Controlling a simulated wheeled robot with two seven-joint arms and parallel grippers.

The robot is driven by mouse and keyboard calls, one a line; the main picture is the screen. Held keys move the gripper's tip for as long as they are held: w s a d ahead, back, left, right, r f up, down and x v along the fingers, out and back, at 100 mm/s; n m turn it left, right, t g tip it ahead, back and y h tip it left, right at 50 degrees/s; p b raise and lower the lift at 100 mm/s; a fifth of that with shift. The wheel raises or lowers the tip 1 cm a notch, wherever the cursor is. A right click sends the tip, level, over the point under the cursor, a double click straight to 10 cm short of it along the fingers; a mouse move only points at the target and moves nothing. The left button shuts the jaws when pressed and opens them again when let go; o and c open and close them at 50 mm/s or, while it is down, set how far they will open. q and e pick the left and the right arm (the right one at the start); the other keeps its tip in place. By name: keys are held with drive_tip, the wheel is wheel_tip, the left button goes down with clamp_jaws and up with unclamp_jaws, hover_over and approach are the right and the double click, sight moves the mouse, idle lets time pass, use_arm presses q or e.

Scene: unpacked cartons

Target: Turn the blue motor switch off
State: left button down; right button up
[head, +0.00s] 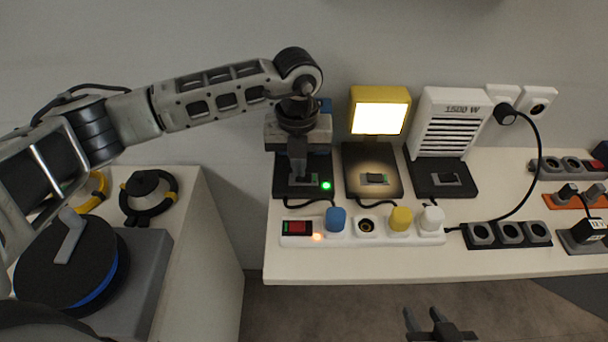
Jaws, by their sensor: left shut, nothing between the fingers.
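The blue motor (325,106) stands at the left end of the white table, mostly hidden behind my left arm. Its black base (283,188) carries a rocker switch (311,180) and a lit green light (326,185). My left gripper (299,174) is shut and empty, pointing down at the switch and covering part of it. I cannot tell whether the fingertips touch it, nor which way the rocker is tilted. My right gripper (424,318) is open and empty, low in front of the table.
A lit yellow lamp (379,92) and a white 1500 W heater (450,120) stand to the right, each with a switch. A white power strip (352,238) with a red switch and several plugs lies in front. More sockets are at right. A side cabinet (190,215) is at left.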

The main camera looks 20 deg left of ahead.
use_arm(q)
drive_tip(key=shift+f+b, duration=0.4)
drive_tip(key=shift+f, duration=0.15)
drive_tip(key=shift+r, duration=0.1)
drive_tip(key=shift+r+p, duration=2.4)
drive_tip(key=shift+r, duration=1.1)
drive_tip(key=shift+s+f, duration=0.1)
